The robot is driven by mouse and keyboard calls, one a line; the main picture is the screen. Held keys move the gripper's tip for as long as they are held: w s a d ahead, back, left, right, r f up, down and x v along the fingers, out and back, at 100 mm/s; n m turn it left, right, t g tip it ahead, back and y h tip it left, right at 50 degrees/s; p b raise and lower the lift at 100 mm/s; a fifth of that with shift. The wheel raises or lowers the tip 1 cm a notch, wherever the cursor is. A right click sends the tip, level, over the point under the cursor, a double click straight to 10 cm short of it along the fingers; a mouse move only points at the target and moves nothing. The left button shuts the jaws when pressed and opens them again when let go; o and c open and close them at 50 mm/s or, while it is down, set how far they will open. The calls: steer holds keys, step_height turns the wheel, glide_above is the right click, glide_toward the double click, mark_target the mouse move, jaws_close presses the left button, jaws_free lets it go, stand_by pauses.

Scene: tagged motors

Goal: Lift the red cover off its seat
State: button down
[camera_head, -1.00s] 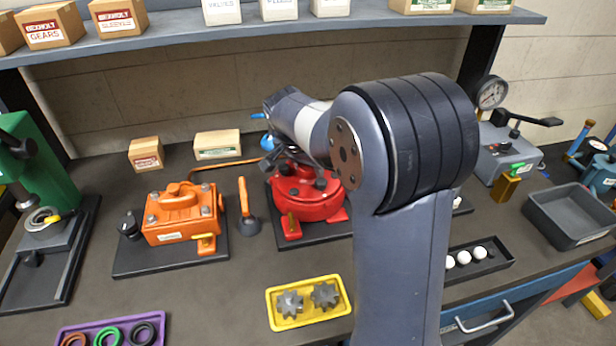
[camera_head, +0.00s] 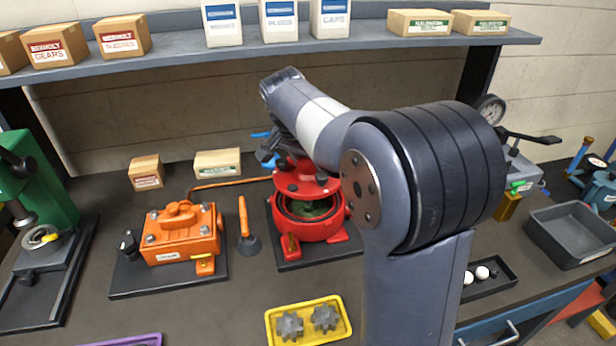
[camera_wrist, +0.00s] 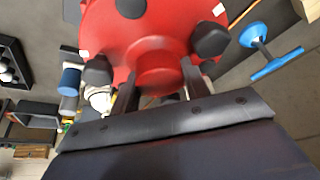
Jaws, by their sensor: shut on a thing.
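The red cover (camera_head: 305,179) hangs above its red seat (camera_head: 312,228), tilted, with a gap between them. The seat's round opening shows a dark and greenish inside. The seat stands on a black base plate. My gripper (camera_wrist: 158,88) is shut on the red cover, with its two fingers on either side of a red knob in the wrist view. The cover (camera_wrist: 150,30) fills the top of that view, with dark knobs on it. In the head view my arm's wrist hides most of the fingers.
An orange motor housing (camera_head: 181,234) stands left of the seat, with an orange-handled tool (camera_head: 247,228) between them. A yellow tray (camera_head: 308,324) with gears lies in front. A shelf (camera_head: 290,40) with boxes runs above the back. A grey bin (camera_head: 572,236) stands at right.

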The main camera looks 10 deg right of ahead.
step_height(320, 180, up, 4)
steer(key=shift+r+p, duration=0.15)
steer(key=shift+p, duration=0.5)
steer(key=shift+r+p, duration=0.85)
steer(key=shift+r, duration=0.05)
